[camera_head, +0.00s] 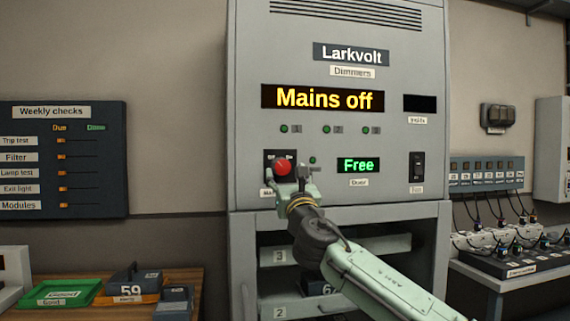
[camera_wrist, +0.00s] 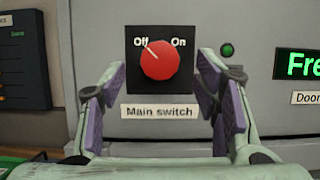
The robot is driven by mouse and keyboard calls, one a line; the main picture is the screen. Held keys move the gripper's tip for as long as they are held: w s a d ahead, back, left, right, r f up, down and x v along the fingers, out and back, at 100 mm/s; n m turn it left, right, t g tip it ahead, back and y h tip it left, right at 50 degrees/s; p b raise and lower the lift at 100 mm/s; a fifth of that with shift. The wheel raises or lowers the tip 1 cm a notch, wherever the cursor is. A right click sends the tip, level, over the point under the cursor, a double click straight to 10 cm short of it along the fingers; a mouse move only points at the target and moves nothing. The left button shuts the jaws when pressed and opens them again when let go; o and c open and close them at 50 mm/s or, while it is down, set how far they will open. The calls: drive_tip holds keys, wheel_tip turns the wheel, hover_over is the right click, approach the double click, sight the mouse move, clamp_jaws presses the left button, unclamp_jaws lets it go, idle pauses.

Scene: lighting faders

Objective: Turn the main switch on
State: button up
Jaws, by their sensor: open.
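The main switch is a red rotary knob (camera_wrist: 160,60) on a black plate marked Off and On, with a "Main switch" label (camera_wrist: 159,112) below it. Its white pointer line points up-left, toward Off. The knob also shows in the head view (camera_head: 282,167), on the left of the grey dimmer cabinet (camera_head: 245,110). The cabinet display (camera_head: 323,97) reads "Mains off". My gripper (camera_wrist: 160,88) is open, one finger to each side of the knob's plate in the wrist view. The fingers look apart from the knob; the exact distance is hard to tell.
A green "Free" display (camera_head: 358,166) and a black rocker switch (camera_head: 417,167) sit right of the knob. Below is an open bay with shelves (camera_head: 400,243). A checks board (camera_head: 95,150) hangs left, above a wooden table with a green tray (camera_head: 68,291).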

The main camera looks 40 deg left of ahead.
sight(283, 167)
drive_tip(key=shift+p+x, duration=0.45)
drive_tip(key=shift+x, duration=1.45)
drive_tip(key=shift+c, duration=0.3)
drive_tip(key=c, duration=1.1)
drive_tip(key=shift+o, duration=0.2)
